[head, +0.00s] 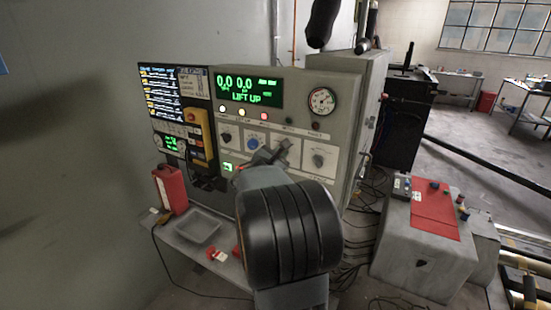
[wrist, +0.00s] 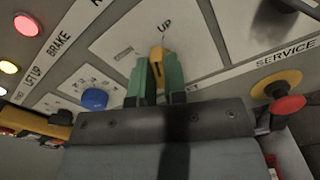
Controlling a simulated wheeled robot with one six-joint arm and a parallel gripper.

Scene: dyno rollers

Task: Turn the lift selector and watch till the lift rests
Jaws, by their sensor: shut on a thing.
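In the wrist view, my gripper (wrist: 157,80) has its two green fingers shut on the yellow lift selector (wrist: 157,62). The selector's tip points toward the word UP on a pale plate. Its lower part is hidden between the fingers. In the head view, my gripper (head: 276,154) is at the grey control panel, and my dark arm link hides much of it and the selector. The green display (head: 248,92) reads 0.0, 0.0 and LIFT UP. The lift itself cannot be made out for certain.
A blue knob (wrist: 95,99) and a red-and-yellow service button (wrist: 288,104) flank my gripper. A round gauge (head: 322,101) is at the panel's upper right. A grey tray (head: 198,228) and red box (head: 172,187) sit below left. Cables lie on the floor right.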

